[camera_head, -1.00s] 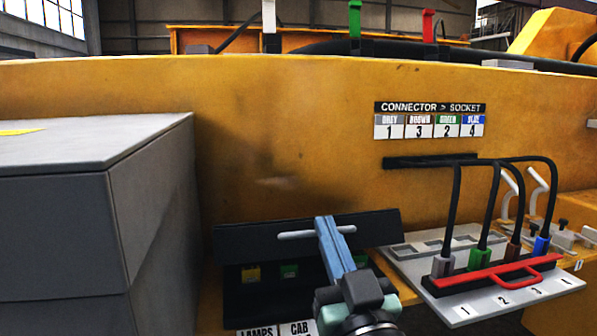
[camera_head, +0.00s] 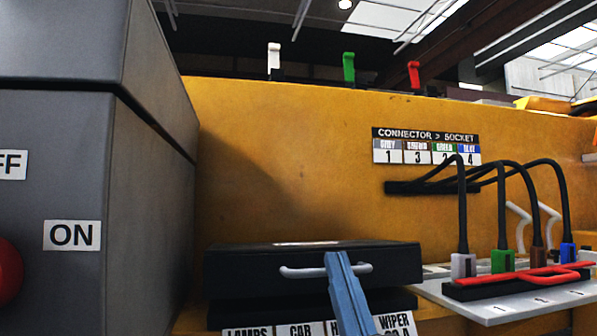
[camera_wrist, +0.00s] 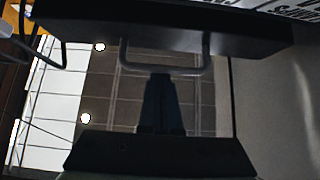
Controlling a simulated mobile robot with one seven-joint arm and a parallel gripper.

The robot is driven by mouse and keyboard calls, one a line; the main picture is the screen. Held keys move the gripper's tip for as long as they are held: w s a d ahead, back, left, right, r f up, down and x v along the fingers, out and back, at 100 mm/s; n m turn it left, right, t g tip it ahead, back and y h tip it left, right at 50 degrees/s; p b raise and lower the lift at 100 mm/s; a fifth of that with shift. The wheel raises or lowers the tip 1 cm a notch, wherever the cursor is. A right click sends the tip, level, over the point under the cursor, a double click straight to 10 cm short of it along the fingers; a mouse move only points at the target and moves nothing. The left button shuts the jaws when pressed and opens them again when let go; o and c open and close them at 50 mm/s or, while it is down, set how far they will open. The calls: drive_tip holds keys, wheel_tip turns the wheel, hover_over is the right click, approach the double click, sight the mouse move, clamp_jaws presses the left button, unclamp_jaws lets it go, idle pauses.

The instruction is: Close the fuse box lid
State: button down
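The black fuse box lid (camera_head: 235,268) is at the lower middle of the head view. It lies almost flat over the dark fuse box body (camera_head: 260,305), and its front edge faces me. I cannot tell whether a thin gap is left beneath it. A pale bar handle (camera_head: 300,272) is on its front. My gripper (camera_head: 338,256) has its blue fingers together, at the middle of the handle. In the wrist view the dark fingers (camera_wrist: 160,78) end at the handle bar (camera_wrist: 192,71), below the lid edge (camera_wrist: 150,38). Contact is hard to tell. The fuses are hidden.
A grey cabinet (camera_head: 150,190) with an ON label and a red button (camera_head: 8,272) stands close at left. At right, a grey socket panel (camera_head: 500,305) holds several cabled connectors and a red bar (camera_head: 515,276). Labels (camera_head: 300,330) sit below the box.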

drive_tip(key=shift+s+f+b, duration=0.1)
drive_tip(key=shift+f+b, duration=1.05)
drive_tip(key=shift+b, duration=0.5)
drive_tip(key=shift+f, duration=0.15)
wheel_tip(320, 180, up, 4)
drive_tip(key=p, duration=0.3)
drive_tip(key=b+v, duration=0.2)
drive_tip(key=v, duration=0.8)
drive_tip(key=s+a+r+m+t+h+p, duration=0.1)
drive_tip(key=s+r+h+p, duration=0.2)
drive_tip(key=r+p, duration=0.55)
drive_tip(key=s+r+m+h+p, duration=0.2)
drive_tip(key=r+p, duration=0.4)
drive_tip(key=r, duration=0.6)
drive_tip(key=s+a+r+m+t+h+p, duration=0.1)
drive_tip(key=s+r+h+p, duration=0.2)
drive_tip(key=r+p, duration=0.55)
wheel_tip(320, 180, up, 36)
drive_tip(key=p, duration=3.3)
drive_tip(key=shift+r, duration=0.2)
drive_tip(key=shift+a, duration=0.1)
